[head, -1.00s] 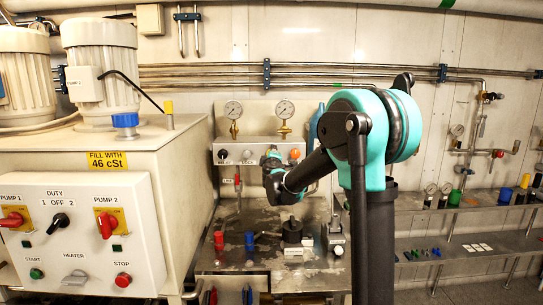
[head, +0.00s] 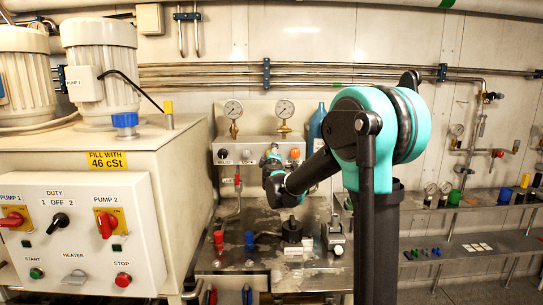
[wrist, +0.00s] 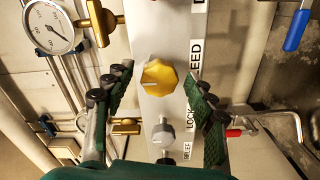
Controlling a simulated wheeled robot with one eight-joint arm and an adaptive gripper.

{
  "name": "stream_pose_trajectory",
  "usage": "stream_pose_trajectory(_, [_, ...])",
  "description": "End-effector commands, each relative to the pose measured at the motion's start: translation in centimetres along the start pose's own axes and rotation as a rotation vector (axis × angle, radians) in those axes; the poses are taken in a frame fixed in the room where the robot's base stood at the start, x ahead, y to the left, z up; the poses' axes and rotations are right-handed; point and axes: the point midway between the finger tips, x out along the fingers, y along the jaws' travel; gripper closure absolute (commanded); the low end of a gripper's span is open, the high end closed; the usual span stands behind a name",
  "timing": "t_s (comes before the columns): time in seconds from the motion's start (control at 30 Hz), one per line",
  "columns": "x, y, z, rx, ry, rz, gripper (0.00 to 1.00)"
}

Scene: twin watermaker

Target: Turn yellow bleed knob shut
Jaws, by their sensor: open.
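The yellow bleed knob (wrist: 159,77) is a lobed knob on a pale panel strip, beside a label partly reading "EED". In the wrist view my gripper (wrist: 160,80) is open, with one dark green padded finger to the left of the knob and one to the right. Gaps show between the knob and both fingers, and nothing is held. In the head view my gripper (head: 272,165) is in front of the gauge panel (head: 258,141), and the yellow knob cannot be made out there.
A grey knob (wrist: 163,133) and a black knob (wrist: 165,160) sit on the same strip. A pressure gauge (wrist: 50,27) and brass fittings are at the left, a blue-handled lever (wrist: 297,30) at the right. In the head view an orange knob (head: 295,153) is just right of my gripper.

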Motion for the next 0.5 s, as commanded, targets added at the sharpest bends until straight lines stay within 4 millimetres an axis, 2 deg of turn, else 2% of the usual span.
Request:
stream_pose_trajectory(0.3, [-6.3,0.0,0.0,0.000,0.001,0.000,0.44])
stream_pose_trajectory(0.5, [-9.1,0.0,0.0,0.000,0.001,0.000,0.44])
